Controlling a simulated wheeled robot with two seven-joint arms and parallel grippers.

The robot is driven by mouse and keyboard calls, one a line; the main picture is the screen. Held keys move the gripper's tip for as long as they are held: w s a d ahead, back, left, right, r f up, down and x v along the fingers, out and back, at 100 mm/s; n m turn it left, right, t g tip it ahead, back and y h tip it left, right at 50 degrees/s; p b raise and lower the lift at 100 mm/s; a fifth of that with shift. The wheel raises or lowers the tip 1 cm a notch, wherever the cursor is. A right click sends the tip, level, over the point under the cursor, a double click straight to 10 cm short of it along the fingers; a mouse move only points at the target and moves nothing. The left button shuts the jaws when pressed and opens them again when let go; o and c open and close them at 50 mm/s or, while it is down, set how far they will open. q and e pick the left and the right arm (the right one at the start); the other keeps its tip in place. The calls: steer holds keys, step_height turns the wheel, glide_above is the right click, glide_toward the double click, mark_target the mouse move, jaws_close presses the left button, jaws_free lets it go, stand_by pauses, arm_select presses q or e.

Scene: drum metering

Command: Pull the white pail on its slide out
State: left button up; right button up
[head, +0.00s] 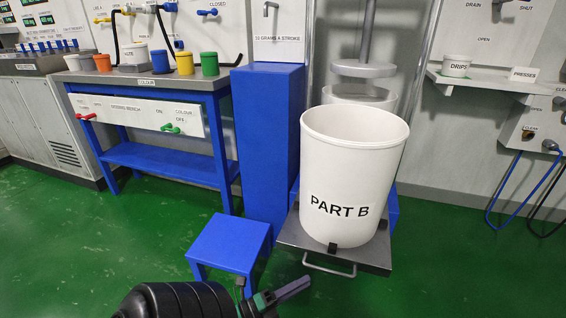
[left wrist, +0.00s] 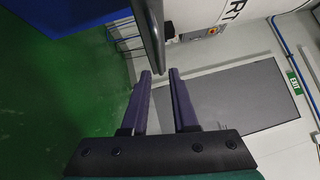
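The white pail (head: 352,165), lettered PART B, stands upright on a grey slide plate (head: 290,236). The plate has a bar handle (head: 330,267) on its front edge. My left gripper (head: 303,285) is just below and left of that handle, its fingers pointing toward it. My right gripper is in neither view.
A low blue stool (head: 230,240) stands left of the slide, before a tall blue cabinet (head: 267,150). Behind the pail, a round grey plate (head: 363,69) hangs over another white container (head: 345,94). A DRIPS shelf (head: 490,80) is at right. Green floor in front is clear.

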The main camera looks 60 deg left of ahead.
arm_select(q)
steer(key=s+a, duration=0.1)
steer(key=s, duration=0.6)
steer(key=shift+f, duration=0.45)
